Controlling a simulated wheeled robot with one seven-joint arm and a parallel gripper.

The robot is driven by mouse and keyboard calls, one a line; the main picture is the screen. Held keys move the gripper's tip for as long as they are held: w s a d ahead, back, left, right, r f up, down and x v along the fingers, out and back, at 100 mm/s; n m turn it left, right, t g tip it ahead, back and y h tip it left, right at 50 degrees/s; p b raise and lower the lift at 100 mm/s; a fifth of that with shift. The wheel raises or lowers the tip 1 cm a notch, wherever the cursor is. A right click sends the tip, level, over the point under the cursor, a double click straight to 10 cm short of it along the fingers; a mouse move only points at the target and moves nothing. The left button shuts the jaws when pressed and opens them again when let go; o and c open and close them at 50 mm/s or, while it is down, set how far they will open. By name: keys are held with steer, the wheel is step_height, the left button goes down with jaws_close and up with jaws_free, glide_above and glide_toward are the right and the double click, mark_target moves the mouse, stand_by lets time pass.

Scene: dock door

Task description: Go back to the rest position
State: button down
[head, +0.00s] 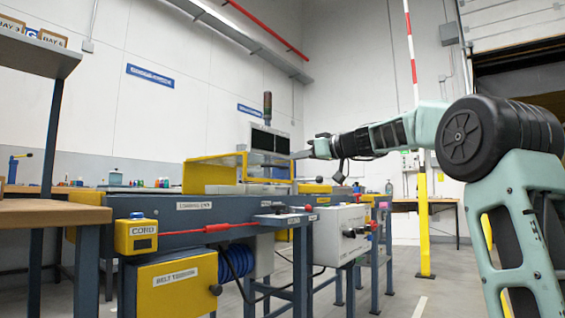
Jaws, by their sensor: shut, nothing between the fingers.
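My arm reaches in from the right in the head view, stretched out level toward the left. My gripper (301,154) is at its end, shut and small in the picture, with nothing seen in it. It is in front of or beside a grey panel with two dark screens (268,140) above the conveyor bench. I cannot tell how far the gripper is from the panel.
A blue conveyor bench (180,228) with a yellow guard (210,174) and a white control box (342,233) stands below. A wooden-topped table (45,212) is at the left. A yellow post (423,225) stands behind my arm. Floor is open at centre right.

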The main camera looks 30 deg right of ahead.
steer(key=shift+s, duration=0.15)
steer(key=s+a+f+g+p, duration=0.15)
steer(key=a+f, duration=0.25)
steer(key=a, duration=0.4)
steer(key=s+a+f+g+y+p, duration=0.1)
steer(key=a+f+g+p, duration=0.2)
steer(key=a+f, duration=0.35)
steer(key=s+a+f+g+p, duration=0.1)
steer(key=a+f+g+p, duration=0.15)
steer(key=a, duration=0.75)
steer(key=s+a+f+g+p, duration=0.3)
steer(key=s+a+f+g, duration=0.15)
steer(key=s+a, duration=0.3)
steer(key=s+a+f+n+g+h+p, duration=0.1)
steer(key=s+a+f+p, duration=0.2)
steer(key=s, duration=0.4)
steer(key=s+a+f+g+h+p, duration=0.1)
steer(key=s+a+f+g+h, duration=0.2)
steer(key=s, duration=0.4)
steer(key=s+d+f+n+h+p, duration=0.1)
steer(key=s+f+p, duration=0.15)
steer(key=s, duration=0.45)
steer(key=s+d+f+n+h+p, duration=0.1)
steer(key=s+d+f+p, duration=0.15)
steer(key=s, duration=0.55)
step_height(320, 180, up, 37)
steer(key=p, duration=3.7)
steer(key=shift+a, duration=0.3)
